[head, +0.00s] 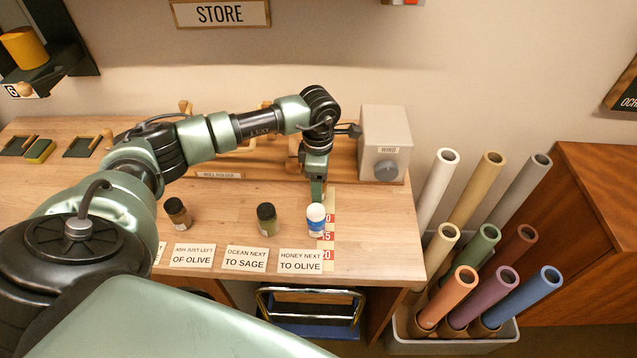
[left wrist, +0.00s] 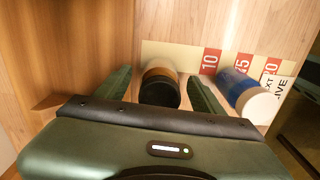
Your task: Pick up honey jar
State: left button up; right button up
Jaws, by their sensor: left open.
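A jar with amber-brown contents and a black lid, apparently the honey jar (left wrist: 160,87), stands between the fingers of my left gripper (left wrist: 160,82) in the left wrist view. The fingers are open on either side of it, with small gaps showing. In the head view my left gripper (head: 316,196) points down at the table just behind a blue jar with a white lid (head: 316,220); the amber jar is hidden there. The blue jar also shows in the left wrist view (left wrist: 240,90), right of the fingers. My right gripper is not in view.
A green jar (head: 266,218) and a brown jar (head: 178,213) stand to the left on the wooden table (head: 225,205). A numbered strip (head: 328,237) lies by the blue jar. Label cards (head: 300,261) line the front edge. A grey WIND box (head: 385,145) stands behind right.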

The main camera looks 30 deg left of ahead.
pick_arm(q)
jog(key=c, duration=1.4)
grip_shut()
jog(key=shift+r, duration=0.15)
